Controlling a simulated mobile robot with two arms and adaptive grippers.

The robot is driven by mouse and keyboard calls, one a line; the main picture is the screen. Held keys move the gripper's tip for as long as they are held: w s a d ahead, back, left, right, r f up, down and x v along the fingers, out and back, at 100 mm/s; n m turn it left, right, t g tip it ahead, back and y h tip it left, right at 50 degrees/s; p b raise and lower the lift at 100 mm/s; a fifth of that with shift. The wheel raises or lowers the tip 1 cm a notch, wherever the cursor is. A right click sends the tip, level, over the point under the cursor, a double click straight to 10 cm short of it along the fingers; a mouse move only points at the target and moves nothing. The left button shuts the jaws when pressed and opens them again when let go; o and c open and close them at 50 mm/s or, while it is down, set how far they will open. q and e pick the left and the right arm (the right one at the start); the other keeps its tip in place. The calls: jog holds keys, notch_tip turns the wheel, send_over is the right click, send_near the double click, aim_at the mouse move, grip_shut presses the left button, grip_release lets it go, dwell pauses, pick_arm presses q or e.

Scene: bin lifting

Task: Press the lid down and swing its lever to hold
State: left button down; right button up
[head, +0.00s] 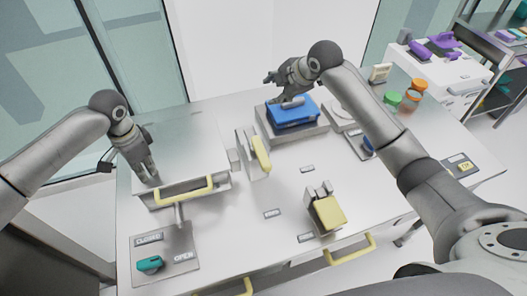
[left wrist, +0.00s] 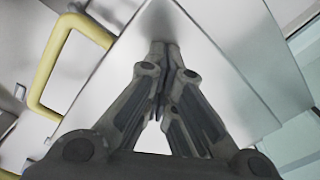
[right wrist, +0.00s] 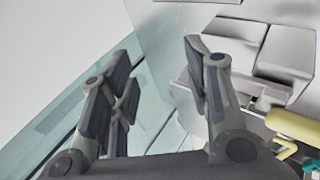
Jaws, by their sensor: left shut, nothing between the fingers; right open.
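A broad silver lid (head: 180,135) covers the box at the left of the worktop, with a yellow handle (head: 183,190) at its front. The lid also shows in the left wrist view (left wrist: 215,40). My left gripper (head: 151,177) is shut and empty, fingertips pointing down at the lid's front left part. Whether they touch it is unclear. A teal lever (head: 150,263) lies on a plate marked CLOSED and OPEN, in front of the box. My right gripper (head: 268,80) is open and empty, behind and above a blue block; it also shows in the right wrist view (right wrist: 160,55).
The blue block (head: 292,113) sits on a grey stand at the back middle. A yellow handle stands upright (head: 261,153) right of the lid, and a yellow block (head: 329,213) is at front right. Green and orange jars (head: 413,91) stand at back right. The central worktop is mostly clear.

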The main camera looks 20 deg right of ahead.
jog(key=s+a+r+n+g, duration=0.35)
jog(key=s+a+n, duration=0.25)
jog(key=a+n, duration=0.25)
jog(key=n+g+h, duration=0.3)
jog(key=n+g, duration=0.1)
jog(key=n, duration=0.5)
send_near(264, 156)
notch_tip(264, 156, down, 9)
jog(key=shift+w+d, duration=0.1)
jog(key=shift+w, duration=0.05)
grip_shut()
